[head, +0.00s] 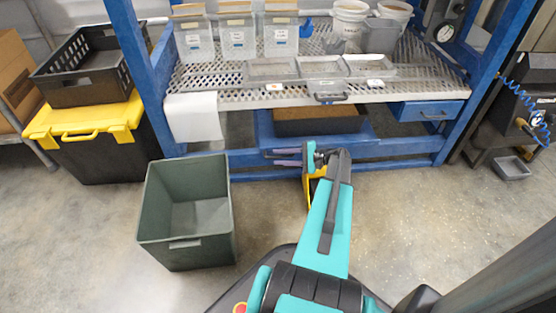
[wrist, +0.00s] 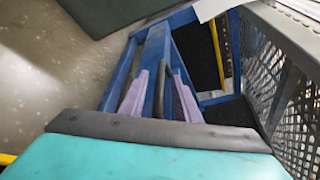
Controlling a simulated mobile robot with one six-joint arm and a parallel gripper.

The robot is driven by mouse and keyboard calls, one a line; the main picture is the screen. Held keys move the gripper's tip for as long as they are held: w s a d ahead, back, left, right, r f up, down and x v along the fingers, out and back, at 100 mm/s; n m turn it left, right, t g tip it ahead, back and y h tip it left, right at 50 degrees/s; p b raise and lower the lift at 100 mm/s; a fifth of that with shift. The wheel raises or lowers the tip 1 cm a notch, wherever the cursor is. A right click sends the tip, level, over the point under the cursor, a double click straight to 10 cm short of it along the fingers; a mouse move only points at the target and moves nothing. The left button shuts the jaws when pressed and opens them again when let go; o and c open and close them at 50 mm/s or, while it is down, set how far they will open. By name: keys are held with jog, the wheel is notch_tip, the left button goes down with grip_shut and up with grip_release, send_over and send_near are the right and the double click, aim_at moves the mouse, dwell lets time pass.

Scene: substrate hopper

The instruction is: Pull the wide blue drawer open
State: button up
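The wide blue drawer (head: 263,130) is under the middle of the rack's mesh shelf in the head view. Its brown inside shows from above, so it stands at least partly out. My gripper (head: 286,156) is low at the drawer's front, its two purple fingers pointing left. In the wrist view my gripper (wrist: 160,88) has its fingers apart, with a dark bar, apparently the drawer's handle (wrist: 160,85), between them. Gaps show beside the bar, so the fingers do not look closed on it. My wrist hides part of the drawer front in the head view.
A smaller blue drawer (head: 427,111) is at the right under the shelf. An open grey-green bin (head: 186,250) stands on the floor left of my arm. A black tote with a yellow lid (head: 85,122) is farther left. The floor (head: 440,220) at right is clear.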

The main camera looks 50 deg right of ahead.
jog(key=shift+w+a+f, duration=0.1)
jog(key=shift+w+a, duration=0.25)
jog(key=shift+w, duration=0.2)
grip_shut()
